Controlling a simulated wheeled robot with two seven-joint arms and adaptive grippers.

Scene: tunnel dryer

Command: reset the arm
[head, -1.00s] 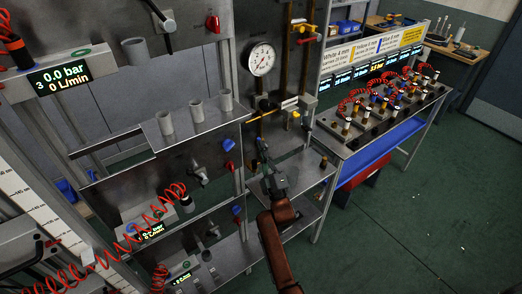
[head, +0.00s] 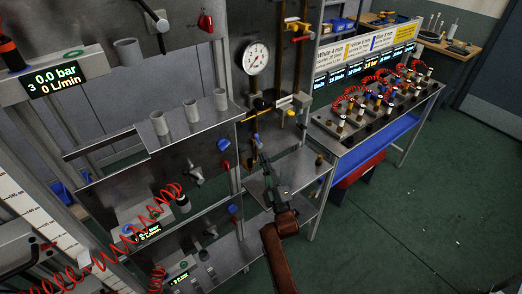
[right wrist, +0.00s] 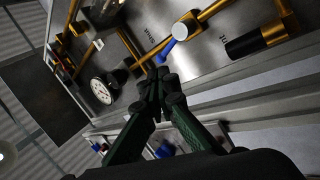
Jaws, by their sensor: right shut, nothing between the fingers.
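My right arm (head: 279,250) comes in from the bottom of the head view, brown with a dark gripper. My right gripper (head: 258,140) is at its far end, in front of the metal panel and below the round gauge (head: 255,58). In the right wrist view the gripper (right wrist: 160,82) has its fingers together with nothing between them. A blue lever (right wrist: 167,50) with a pale round end lies just beyond the fingertips in that view; I cannot tell whether they touch. The gauge also shows in the right wrist view (right wrist: 103,90). My left gripper is not in view.
A bench with several coiled red hoses (head: 385,92) and a blue shelf (head: 372,148) stands at the right. Racks with grey cups (head: 191,109) and a pressure display (head: 56,79) stand at the left.

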